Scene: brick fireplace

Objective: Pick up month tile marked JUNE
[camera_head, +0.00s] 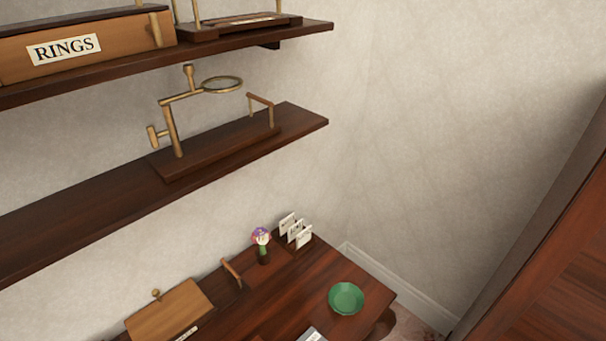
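Several small white tiles or cards (303,237) stand upright in a dark holder at the back right of the dark wooden table (293,292). Their marks are too small to read, so I cannot tell whether one says JUNE. Another pale piece (311,335) lies at the bottom edge of the view, partly cut off. Neither of my grippers shows in the head view.
A green bowl (346,298) sits at the table's right end. A small figure or flower (262,240) and a light wooden box (170,311) stand along the back. Above, a shelf (75,215) holds a brass magnifier stand (171,130); a higher shelf holds a RINGS box (85,45).

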